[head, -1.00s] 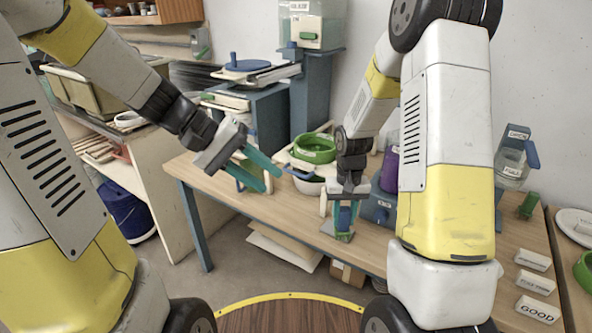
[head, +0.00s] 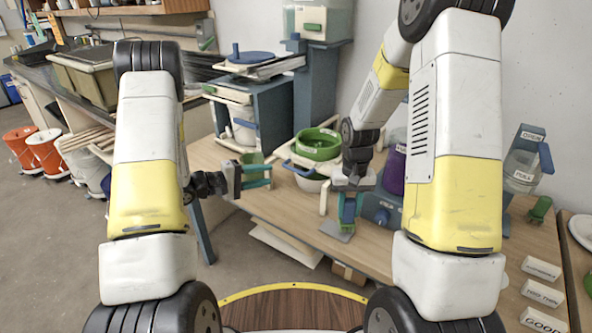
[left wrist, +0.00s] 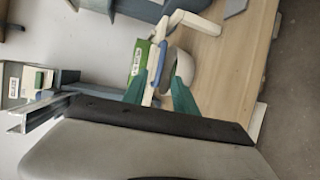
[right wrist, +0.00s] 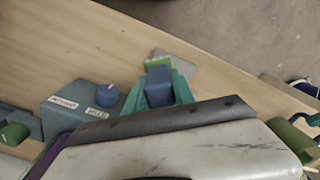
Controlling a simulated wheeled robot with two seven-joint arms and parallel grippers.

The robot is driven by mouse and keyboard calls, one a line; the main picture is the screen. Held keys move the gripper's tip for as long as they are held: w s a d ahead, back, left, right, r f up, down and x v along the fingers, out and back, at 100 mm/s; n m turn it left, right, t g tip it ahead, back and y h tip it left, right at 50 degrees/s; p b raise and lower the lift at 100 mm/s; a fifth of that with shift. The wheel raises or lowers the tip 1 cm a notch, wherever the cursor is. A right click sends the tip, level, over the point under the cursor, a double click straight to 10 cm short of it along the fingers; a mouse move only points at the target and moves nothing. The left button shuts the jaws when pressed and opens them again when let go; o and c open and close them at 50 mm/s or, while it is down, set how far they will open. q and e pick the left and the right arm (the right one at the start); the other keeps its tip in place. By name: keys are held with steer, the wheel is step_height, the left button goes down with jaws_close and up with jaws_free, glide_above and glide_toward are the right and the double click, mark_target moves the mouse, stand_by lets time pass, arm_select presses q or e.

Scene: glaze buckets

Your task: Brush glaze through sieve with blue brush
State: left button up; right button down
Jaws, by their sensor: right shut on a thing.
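My left gripper (head: 268,176) is open and empty, just left of the handle. In the left wrist view the blue handle (left wrist: 160,68) lies ahead of the gap between the open fingers (left wrist: 160,82). My right gripper (head: 349,206) is shut on the blue brush, whose blue block shows in the right wrist view (right wrist: 158,84). The brush's green lower part (right wrist: 158,63) is over or at a grey plate (head: 337,231); contact is unclear.
A purple container (head: 392,170) and a blue-grey box with a knob (head: 380,212) stand right of my right gripper. Label blocks (head: 543,293) lie at the right.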

mark_target(293, 170)
arm_select(q)
steer(key=x, duration=1.2)
steer(key=shift+w+a+f, duration=0.1)
steer(key=shift+w+f, duration=0.05)
steer(key=shift+f, duration=0.05)
steer(key=shift+c, duration=0.4)
jaws_close()
stand_by(0.5)
